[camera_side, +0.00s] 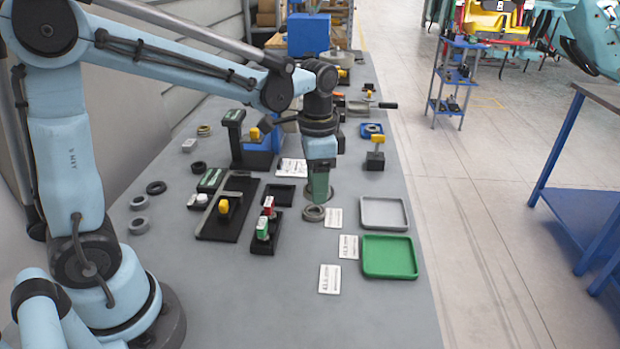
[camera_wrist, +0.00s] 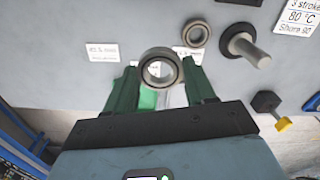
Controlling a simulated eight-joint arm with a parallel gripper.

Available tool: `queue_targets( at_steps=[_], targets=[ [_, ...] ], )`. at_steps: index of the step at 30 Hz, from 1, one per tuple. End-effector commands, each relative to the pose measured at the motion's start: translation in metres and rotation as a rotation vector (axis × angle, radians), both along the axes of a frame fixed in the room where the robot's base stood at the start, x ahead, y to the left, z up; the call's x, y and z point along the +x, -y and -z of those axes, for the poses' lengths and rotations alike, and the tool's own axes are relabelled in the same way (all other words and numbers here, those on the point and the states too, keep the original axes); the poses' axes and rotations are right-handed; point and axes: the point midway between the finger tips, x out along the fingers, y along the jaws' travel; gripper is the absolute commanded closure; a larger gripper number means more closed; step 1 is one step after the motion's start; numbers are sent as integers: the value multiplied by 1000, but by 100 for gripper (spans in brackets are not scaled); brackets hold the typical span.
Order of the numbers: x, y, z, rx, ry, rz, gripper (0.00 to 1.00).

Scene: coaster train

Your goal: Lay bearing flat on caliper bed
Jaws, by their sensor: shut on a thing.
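My gripper (camera_side: 318,197) points down above the middle of the bench. In the wrist view, its green fingers (camera_wrist: 163,85) are shut on a grey ring-shaped bearing (camera_wrist: 162,69). The bearing's open face is turned toward the wrist camera. In the side view, the near finger seems to hide the held bearing. A similar ring (camera_side: 313,212) lies on the bench just below the fingers; it also shows in the wrist view (camera_wrist: 196,33), apart from the held bearing. What looks like the caliper, a grey T-shaped fixture with a yellow knob (camera_side: 223,207) on a black board (camera_side: 216,233), stands to the left.
A grey tray (camera_side: 383,228) and a green tray (camera_side: 389,275) lie right of my gripper, near several white label cards (camera_side: 329,279). A black-and-green stand (camera_side: 235,135) rises behind.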

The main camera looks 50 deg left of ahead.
Motion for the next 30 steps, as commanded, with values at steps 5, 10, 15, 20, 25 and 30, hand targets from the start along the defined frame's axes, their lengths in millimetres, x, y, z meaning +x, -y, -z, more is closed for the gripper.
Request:
queue_targets(
  at_steps=[5,10,15,20,25,30],
  targets=[
    [1,-52,0,0,0,-288,76],
    [-9,-117,0,0,0,-659,76],
    [-26,-171,0,0,0,-986,76],
    [-40,-203,0,0,0,-1189,76],
    [-55,-229,0,0,0,-1355,76],
    [-52,-226,22,0,0,-1340,76]
  ],
)
